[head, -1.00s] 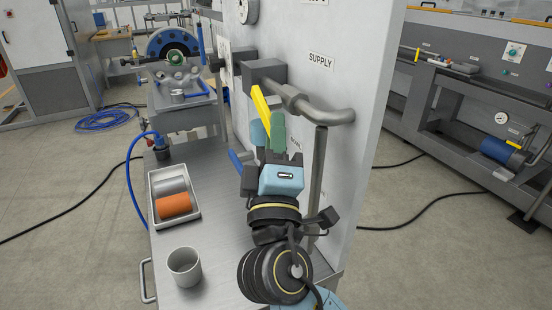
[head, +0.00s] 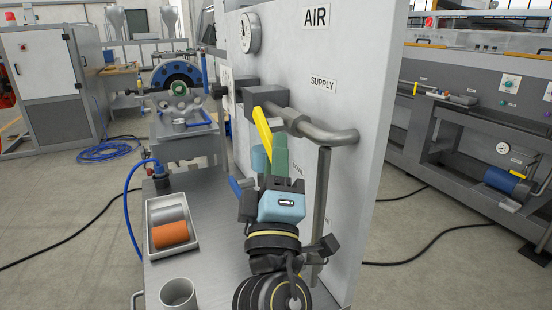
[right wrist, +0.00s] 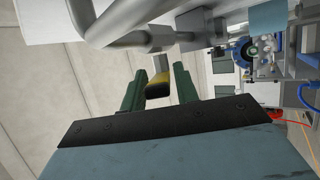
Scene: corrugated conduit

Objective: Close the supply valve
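The supply valve's yellow lever (head: 262,124) slants down and toward me from the grey pipe (head: 300,122) under the SUPPLY label (head: 323,85) on the white panel. My right gripper (head: 269,152) is at the lever's lower end, one green-teal finger on each side. In the right wrist view the lever's yellow end (right wrist: 158,86) sits between the fingertips (right wrist: 160,82), with little room on either side. The valve body behind the lever is partly hidden. My left gripper is not in view.
Below left, a metal bench holds a tray (head: 192,246) with an orange and a grey cylinder, and a grey cup (head: 178,293). A gauge (head: 250,32) is above. Blue hose (head: 128,190) runs along the bench's left side.

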